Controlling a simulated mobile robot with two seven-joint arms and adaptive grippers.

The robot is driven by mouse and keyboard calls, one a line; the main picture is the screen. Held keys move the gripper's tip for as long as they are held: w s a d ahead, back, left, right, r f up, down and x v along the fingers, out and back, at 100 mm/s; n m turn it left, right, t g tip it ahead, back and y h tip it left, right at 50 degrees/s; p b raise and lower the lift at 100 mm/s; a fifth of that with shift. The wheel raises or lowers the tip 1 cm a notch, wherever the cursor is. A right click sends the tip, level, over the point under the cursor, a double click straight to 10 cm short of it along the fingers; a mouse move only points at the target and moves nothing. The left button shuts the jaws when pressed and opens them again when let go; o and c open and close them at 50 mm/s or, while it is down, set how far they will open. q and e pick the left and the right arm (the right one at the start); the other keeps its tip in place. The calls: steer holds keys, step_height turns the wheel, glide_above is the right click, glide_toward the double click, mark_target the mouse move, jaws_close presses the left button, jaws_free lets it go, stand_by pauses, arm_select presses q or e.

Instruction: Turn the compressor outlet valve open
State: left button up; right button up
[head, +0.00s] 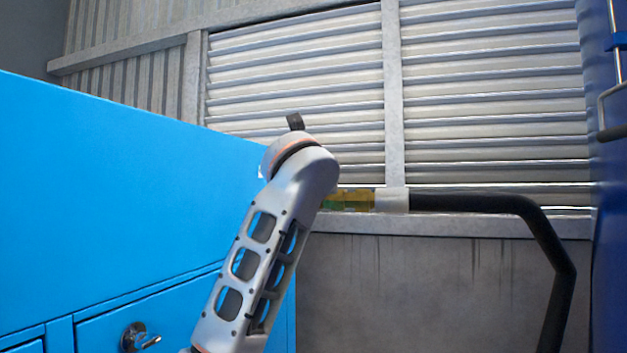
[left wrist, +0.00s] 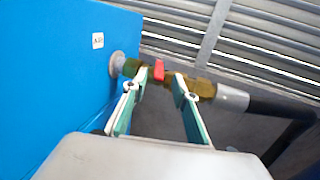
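The compressor outlet valve is a brass fitting with a small red handle (left wrist: 159,70), seen in the left wrist view on a pipe coming out of the blue compressor cabinet (left wrist: 60,80). My left gripper (left wrist: 160,79) is open. Its two green-grey fingers are spread on either side of the handle, with the handle showing between the tips. I cannot tell whether either finger touches the valve. In the head view my left arm hides the handle and the gripper, and only part of the brass fitting (head: 350,199) shows. My right gripper is in neither view.
A black hose (head: 480,203) runs right from the brass fitting through a pale collar (head: 392,199), then bends down. The blue cabinet fills the left, with a latch (head: 138,338) low down. A louvred metal wall (head: 300,80) stands behind. A dark blue surface is at the far right.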

arm_select(q)
steer(key=shift+s, duration=1.35)
